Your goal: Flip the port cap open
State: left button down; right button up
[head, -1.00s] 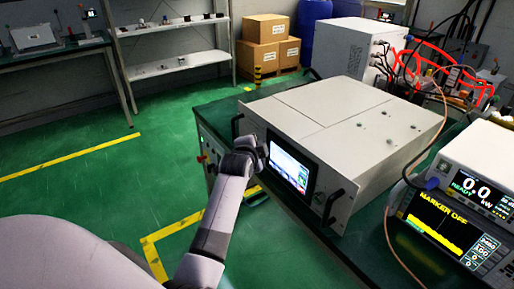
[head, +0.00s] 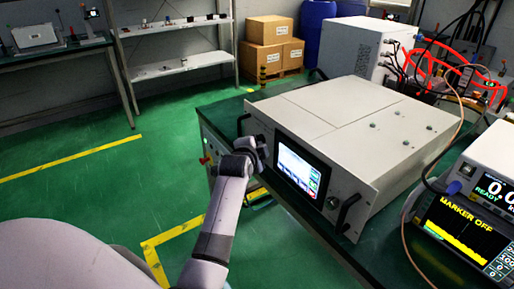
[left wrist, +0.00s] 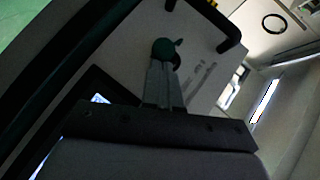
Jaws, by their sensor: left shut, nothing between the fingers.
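The generator (head: 350,130) is a wide light-grey box on the green bench, with a lit screen and black handles on its front. My left gripper (head: 262,150) is at the left part of that front, beside the screen. In the left wrist view, my left gripper's closed fingers (left wrist: 163,72) reach to a small dark green round part (left wrist: 165,47) with a tab, apparently the port cap, on the pale panel. The tips overlap its lower edge; contact is unclear. I cannot tell if the cap is raised. In the head view my gripper hides it. My right gripper is out of view.
A black handle (head: 348,212) juts from the front's right end. Instruments with lit displays (head: 462,228) stand at the right. A white box (head: 365,52) with cables is behind. The green floor (head: 100,190) at left is clear.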

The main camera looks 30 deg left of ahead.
pick_arm(q)
jog(key=shift+f, duration=0.1)
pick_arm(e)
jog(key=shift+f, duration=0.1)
pick_arm(q)
jog(key=shift+f+b, duration=0.15)
jog(key=shift+b, duration=0.2)
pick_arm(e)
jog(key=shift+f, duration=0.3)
